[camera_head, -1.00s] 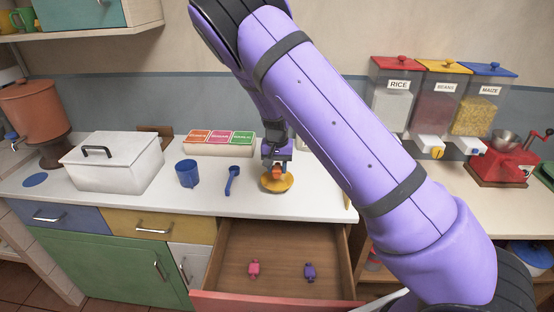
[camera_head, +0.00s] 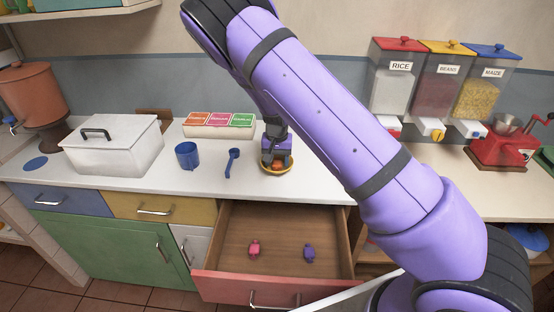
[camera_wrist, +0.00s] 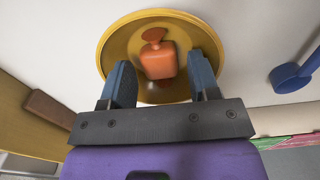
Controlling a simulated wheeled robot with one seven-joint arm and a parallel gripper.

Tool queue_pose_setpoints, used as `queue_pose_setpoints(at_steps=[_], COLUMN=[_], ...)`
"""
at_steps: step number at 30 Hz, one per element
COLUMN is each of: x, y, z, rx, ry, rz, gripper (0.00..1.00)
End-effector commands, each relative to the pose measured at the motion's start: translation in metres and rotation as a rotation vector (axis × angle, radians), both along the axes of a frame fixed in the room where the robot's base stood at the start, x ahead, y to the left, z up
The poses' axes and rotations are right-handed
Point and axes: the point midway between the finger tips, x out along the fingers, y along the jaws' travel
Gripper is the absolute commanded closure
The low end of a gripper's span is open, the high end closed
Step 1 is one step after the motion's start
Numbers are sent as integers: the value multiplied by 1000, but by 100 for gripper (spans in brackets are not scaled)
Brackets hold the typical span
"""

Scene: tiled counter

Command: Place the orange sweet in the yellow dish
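The yellow dish (camera_head: 289,169) stands on the white counter behind the open drawer. It also shows in the wrist view (camera_wrist: 110,45). The orange sweet (camera_wrist: 158,62) lies inside the dish in the wrist view; in the head view it is a small orange spot (camera_head: 278,163) partly hidden by my gripper. My gripper (camera_wrist: 160,88) is over the dish, its two blue fingers apart on either side of the sweet, with a gap visible between each finger and the sweet. The gripper is open.
The open drawer (camera_head: 280,236) in front holds a pink sweet (camera_head: 254,248) and a purple sweet (camera_head: 309,253). A blue spoon (camera_head: 231,163), a blue cup (camera_head: 187,155) and a white lidded box (camera_head: 112,147) stand left of the dish. A tray of coloured boxes (camera_head: 219,125) is behind.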

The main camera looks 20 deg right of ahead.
Motion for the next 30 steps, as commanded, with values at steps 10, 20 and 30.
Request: queue_pose_setpoints(at_steps=[10,20,30], x=[0,0,0], y=[0,0,0], z=[0,3,44], rx=[0,1,1], ry=[0,0,-3], rz=[0,0,0], gripper=[33,33,33])
